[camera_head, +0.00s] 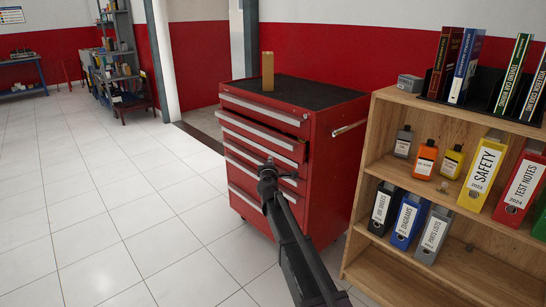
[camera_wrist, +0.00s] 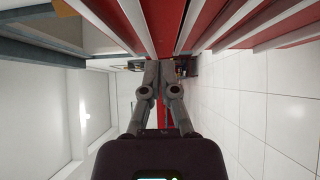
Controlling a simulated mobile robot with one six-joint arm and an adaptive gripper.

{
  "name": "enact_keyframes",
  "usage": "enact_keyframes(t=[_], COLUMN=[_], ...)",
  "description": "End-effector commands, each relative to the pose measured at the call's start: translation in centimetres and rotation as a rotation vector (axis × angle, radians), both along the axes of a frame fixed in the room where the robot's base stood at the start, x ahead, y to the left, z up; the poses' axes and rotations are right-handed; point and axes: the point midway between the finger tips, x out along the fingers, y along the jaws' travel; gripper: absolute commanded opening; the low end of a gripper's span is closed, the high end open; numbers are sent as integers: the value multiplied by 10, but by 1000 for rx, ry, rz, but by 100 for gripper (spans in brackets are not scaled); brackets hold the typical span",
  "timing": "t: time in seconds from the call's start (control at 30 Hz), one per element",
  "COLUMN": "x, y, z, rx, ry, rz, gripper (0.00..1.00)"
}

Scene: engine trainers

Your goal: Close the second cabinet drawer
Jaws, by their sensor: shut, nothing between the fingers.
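A red cabinet (camera_head: 335,180) stands left of the wooden shelf. Its second drawer (camera_head: 262,137) is pulled out, with its front standing proud of the drawers above and below. The other drawers look closed. My gripper (camera_head: 267,163) is in front of the cabinet, just below the second drawer's front in the head view; whether it touches cannot be told. In the wrist view the gripper (camera_wrist: 162,64) has its two fingers together with nothing between them. Red drawer fronts with pale handle strips (camera_wrist: 183,25) run along the top of that view, turned sideways.
A tan block (camera_head: 267,72) stands on the cabinet's black top. A wooden shelf (camera_head: 362,195) with binders, bottles and books is close on the right. White floor tiles (camera_head: 110,215) are clear on the left. A grey rack (camera_head: 120,60) stands at the back left.

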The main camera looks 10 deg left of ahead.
Motion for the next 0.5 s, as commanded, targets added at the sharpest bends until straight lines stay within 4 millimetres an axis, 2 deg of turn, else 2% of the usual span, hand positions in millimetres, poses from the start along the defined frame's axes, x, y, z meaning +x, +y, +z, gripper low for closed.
enact_keyframes(t=[0.03, 0.2, 0.5], x=[-9, -21, -23], y=[-2, -3, -4], z=[0, 0, 0], rx=[0, 0, 0], ry=[0, 0, 0], rz=[0, -2, -3], gripper=[0, 0, 0])
